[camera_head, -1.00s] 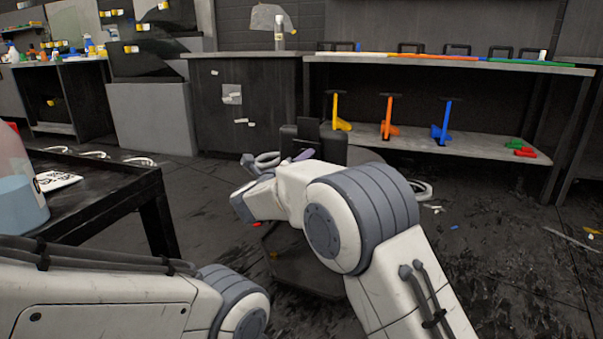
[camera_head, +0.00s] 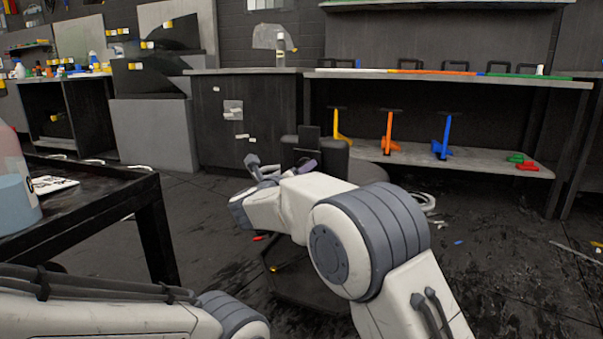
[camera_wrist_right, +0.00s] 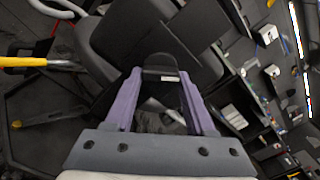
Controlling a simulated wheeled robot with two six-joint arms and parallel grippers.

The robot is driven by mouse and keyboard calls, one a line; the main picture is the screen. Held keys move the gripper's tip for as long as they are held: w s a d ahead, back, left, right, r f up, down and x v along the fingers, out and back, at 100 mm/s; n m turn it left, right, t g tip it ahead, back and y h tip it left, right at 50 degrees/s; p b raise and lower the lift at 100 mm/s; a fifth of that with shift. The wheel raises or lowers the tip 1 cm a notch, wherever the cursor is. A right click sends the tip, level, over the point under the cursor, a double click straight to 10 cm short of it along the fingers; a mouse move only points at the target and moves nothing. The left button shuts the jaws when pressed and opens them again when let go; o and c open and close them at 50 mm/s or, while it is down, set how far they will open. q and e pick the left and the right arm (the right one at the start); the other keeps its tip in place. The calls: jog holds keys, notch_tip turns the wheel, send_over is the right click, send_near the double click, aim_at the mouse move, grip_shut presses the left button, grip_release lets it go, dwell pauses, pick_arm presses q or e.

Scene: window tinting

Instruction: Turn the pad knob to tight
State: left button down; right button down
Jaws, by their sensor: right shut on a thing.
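My right gripper (camera_head: 308,166) is beside a dark chair-like stand (camera_head: 318,148) in the head view, its purple fingers partly hidden behind my wrist. In the right wrist view my right gripper (camera_wrist_right: 161,76) has its two purple fingers on either side of a black knob-like piece (camera_wrist_right: 160,73) with a small light mark. The fingers are shut on this piece, which I take to be the pad knob. Its turned position and any tight marking cannot be read. Behind it are broad dark panels (camera_wrist_right: 105,45). My left gripper is out of view; only part of my left arm shows.
A black table (camera_head: 110,205) with a bottle (camera_head: 14,190) stands at the left. A long shelf bench (camera_head: 450,80) is at the back right, with yellow, orange and blue tools (camera_head: 441,135). A yellow-handled bar (camera_wrist_right: 25,62) is near the gripper. Floor at right is mostly open.

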jog(key=shift+c, duration=1.2)
grip_release()
jog(key=p+v, duration=0.4)
jog(key=v, duration=0.6)
jog(key=shift+s+p, duration=0.2)
jog(key=shift+p, duration=0.15)
jog(key=shift+a, duration=0.1)
